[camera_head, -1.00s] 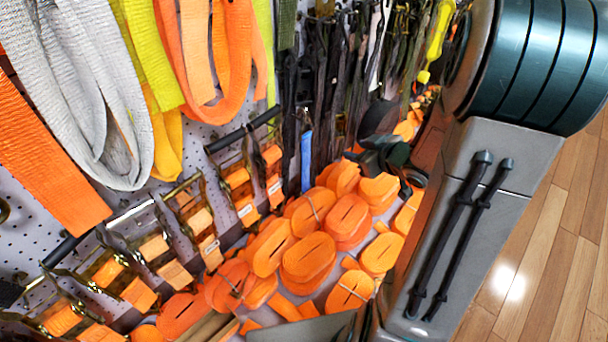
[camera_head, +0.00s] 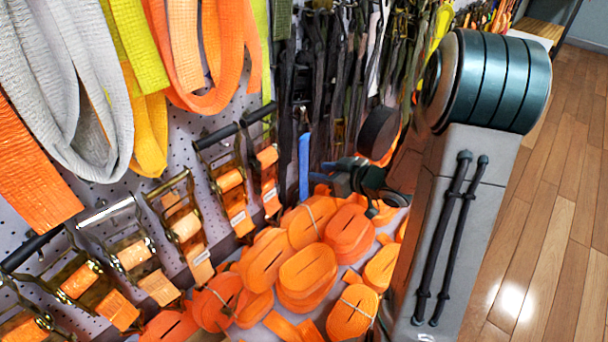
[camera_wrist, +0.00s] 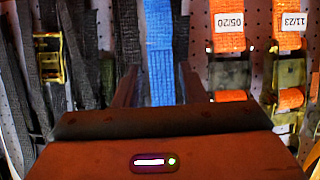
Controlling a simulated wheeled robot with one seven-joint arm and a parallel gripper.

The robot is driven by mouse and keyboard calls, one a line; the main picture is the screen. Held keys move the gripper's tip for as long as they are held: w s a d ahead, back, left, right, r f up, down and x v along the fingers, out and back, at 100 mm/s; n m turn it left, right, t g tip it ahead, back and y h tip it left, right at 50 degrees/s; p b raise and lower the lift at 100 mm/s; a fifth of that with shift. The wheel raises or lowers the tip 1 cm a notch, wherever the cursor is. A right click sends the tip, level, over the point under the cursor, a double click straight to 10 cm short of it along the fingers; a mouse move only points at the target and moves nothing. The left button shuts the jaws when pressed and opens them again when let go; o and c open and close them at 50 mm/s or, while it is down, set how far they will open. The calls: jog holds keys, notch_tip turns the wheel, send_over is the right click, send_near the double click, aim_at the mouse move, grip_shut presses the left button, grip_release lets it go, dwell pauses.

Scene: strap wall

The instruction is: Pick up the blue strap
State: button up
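The blue strap (camera_head: 304,168) hangs upright on the wall among dark straps, just above the orange rolls. It also shows in the wrist view (camera_wrist: 159,55), running down the middle. My gripper (camera_head: 318,175) is just to the right of the strap in the head view, fingers pointing towards it. In the wrist view my two fingers (camera_wrist: 158,88) stand apart, one on each side of the strap's lower part. The gripper looks open and empty. The strap's lower end is hidden behind my gripper body in the wrist view, and I cannot tell if the fingertips reach around it.
Rolled orange straps (camera_head: 307,272) fill the shelf below my gripper. Ratchet buckles with orange webbing (camera_head: 228,180) hang left of the blue strap. Dark straps (camera_wrist: 92,60) hang close on its left in the wrist view. Wooden floor (camera_head: 545,230) is clear at right.

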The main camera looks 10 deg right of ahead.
aim_at(305, 166)
jog(key=b+x, duration=0.3)
jog(key=x, duration=0.2)
jog(key=shift+w+a+r, duration=0.1)
jog(key=shift+w, duration=0.05)
jog(key=shift+r, duration=0.1)
jog(key=c, duration=0.8)
grip_shut()
jog(key=shift+r, duration=0.1)
